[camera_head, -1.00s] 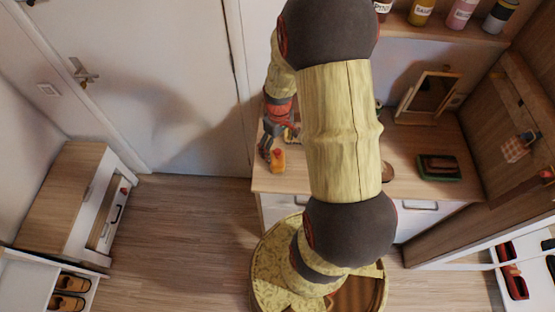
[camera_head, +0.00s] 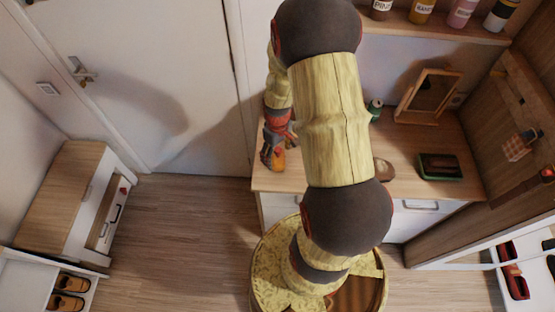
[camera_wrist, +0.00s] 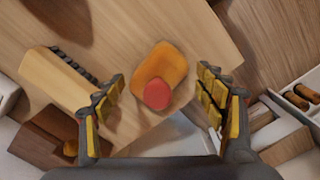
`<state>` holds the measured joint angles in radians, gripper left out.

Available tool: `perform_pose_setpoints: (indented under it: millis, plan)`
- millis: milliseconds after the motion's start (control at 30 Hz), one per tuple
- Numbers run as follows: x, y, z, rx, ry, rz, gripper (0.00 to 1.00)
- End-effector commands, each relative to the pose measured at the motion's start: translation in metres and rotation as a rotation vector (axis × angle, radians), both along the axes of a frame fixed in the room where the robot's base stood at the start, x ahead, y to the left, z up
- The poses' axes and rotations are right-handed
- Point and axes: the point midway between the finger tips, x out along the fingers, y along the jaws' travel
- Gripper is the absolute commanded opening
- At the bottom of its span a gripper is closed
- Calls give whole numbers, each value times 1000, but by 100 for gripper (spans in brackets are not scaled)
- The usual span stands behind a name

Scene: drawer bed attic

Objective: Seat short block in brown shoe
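An orange block (camera_wrist: 165,65) with rounded corners and a red round part (camera_wrist: 157,95) lies on the wooden desktop in the wrist view. I take it for the short block. My gripper (camera_wrist: 160,98) is open above it, one finger on each side, with gaps showing between. In the head view my gripper (camera_head: 271,157) is over the desk's left end, partly covering the orange block (camera_head: 279,158). Brown shoes (camera_wrist: 302,96) sit in a white compartment at the right of the wrist view. Orange-brown shoes (camera_head: 70,292) show in the low rack at lower left of the head view; which shoe is meant is unclear.
A pale wooden piece with a dark toothed edge (camera_wrist: 62,82) lies left of the block. On the desk (camera_head: 415,155) are a green can (camera_head: 375,109), a brown object (camera_head: 384,170), a green tray (camera_head: 457,167) and a framed mirror (camera_head: 430,92).

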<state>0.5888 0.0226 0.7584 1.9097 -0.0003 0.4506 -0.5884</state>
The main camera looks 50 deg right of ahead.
Motion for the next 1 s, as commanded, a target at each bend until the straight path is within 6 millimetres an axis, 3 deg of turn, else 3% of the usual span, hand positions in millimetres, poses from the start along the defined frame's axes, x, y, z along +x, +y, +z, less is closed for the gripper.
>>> perform_pose_setpoints:
  millis: [800,1000]
  plan:
    - [0,0,-1,0,1,0,19]
    - [0,0,0,0,0,0,18]
